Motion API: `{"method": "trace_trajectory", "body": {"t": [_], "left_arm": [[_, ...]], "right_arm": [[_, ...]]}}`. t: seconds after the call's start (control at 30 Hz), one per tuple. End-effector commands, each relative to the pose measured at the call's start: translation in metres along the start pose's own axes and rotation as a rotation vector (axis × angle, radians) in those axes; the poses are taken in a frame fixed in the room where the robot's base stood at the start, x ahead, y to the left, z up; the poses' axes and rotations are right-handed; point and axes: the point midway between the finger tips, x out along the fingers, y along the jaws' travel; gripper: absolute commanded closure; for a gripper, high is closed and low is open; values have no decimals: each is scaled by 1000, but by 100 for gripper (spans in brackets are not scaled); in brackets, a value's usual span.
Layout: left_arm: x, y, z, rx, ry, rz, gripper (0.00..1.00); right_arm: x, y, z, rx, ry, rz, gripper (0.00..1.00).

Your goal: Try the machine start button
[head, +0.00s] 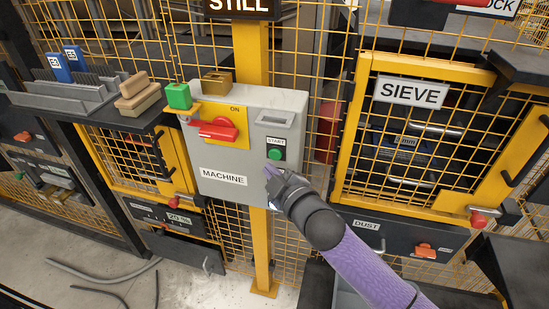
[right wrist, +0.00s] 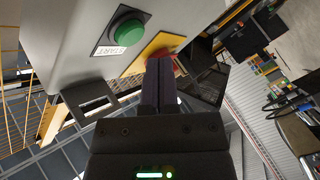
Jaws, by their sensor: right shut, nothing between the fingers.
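The grey machine box (head: 245,185) is fixed to a yellow post in the middle of the head view. Its green start button (head: 275,154) sits on a black plate marked START, at the box's right side. The green button also shows in the right wrist view (right wrist: 128,31). My left gripper is not in view.
A green block (head: 178,96) and a brass-coloured block (head: 216,83) sit at the box's top. A shelf (head: 95,117) with brushes and blue tags stands left. The yellow-framed sieve door (head: 410,140) and dust drawer (head: 395,238) are right. Hoses lie on the floor.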

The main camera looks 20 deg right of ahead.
Motion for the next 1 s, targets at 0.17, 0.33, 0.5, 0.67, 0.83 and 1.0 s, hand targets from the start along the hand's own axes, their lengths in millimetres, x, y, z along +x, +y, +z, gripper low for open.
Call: {"method": "trace_trajectory", "body": {"t": [0.17,0.33,0.5,0.67,0.83,1.0], "left_arm": [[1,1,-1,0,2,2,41],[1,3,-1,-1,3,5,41],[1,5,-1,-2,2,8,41],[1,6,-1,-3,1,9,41],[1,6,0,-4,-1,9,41],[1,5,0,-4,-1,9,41]], "right_arm": [[7,6,5,1,-1,1,100],[8,7,6,1,-1,1,100],[8,7,6,1,-1,1,100],[8,6,6,1,-1,1,100],[8,6,6,1,-1,1,100],[8,6,6,1,-1,1,100]]}}
